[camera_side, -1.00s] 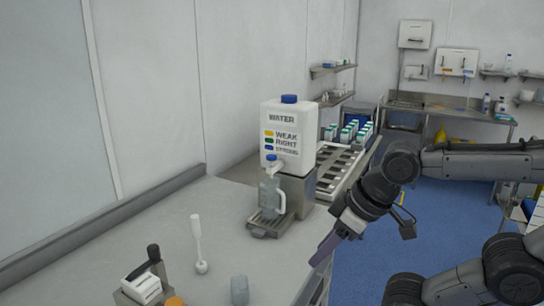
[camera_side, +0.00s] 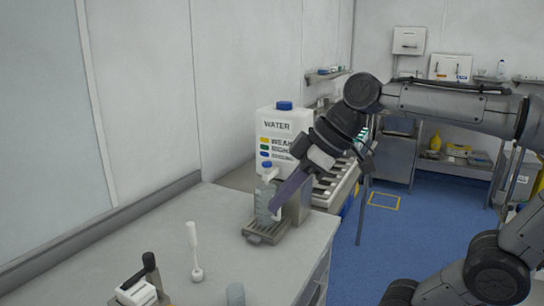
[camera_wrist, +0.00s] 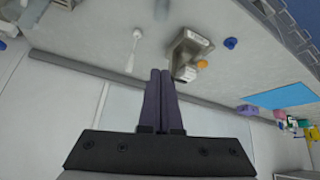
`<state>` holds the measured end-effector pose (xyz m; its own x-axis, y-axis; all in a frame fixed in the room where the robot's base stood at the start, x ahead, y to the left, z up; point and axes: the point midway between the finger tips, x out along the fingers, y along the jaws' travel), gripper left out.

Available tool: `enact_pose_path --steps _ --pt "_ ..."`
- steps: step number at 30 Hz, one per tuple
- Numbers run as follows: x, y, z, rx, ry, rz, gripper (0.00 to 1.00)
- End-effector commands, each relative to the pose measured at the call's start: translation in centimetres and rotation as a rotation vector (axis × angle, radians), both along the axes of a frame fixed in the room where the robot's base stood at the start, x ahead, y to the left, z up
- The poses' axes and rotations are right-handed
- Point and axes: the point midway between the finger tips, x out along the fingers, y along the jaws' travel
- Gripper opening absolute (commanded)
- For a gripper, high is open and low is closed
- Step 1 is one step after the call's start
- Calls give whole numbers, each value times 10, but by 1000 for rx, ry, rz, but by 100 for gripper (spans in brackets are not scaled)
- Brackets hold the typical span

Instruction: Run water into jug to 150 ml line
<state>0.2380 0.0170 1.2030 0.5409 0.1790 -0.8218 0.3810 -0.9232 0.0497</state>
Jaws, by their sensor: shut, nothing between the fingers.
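The white water container (camera_side: 276,117) with a blue cap stands on its base at the back of the table. Its blue-topped tap (camera_side: 267,165) is low on the front. The clear jug (camera_side: 263,196) stands upright under the tap on the drip tray (camera_side: 256,238). My gripper (camera_side: 274,209) is shut and empty, its long purple fingers slanting down to the jug's right side and covering its handle; I cannot tell if they touch. In the wrist view the fingers (camera_wrist: 160,73) lie together. The water level and the 150 ml line are too small to read.

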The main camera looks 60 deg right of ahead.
Motion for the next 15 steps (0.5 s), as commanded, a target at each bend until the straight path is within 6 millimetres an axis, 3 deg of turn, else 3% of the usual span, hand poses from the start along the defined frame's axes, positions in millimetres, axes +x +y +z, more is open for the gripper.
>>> enact_pose_path --steps 5,9,15 --pt "56 -41 47 18 -73 -4 0" --pt "90 -91 74 27 -132 -40 0" --pt "115 -181 92 48 -189 -167 0"
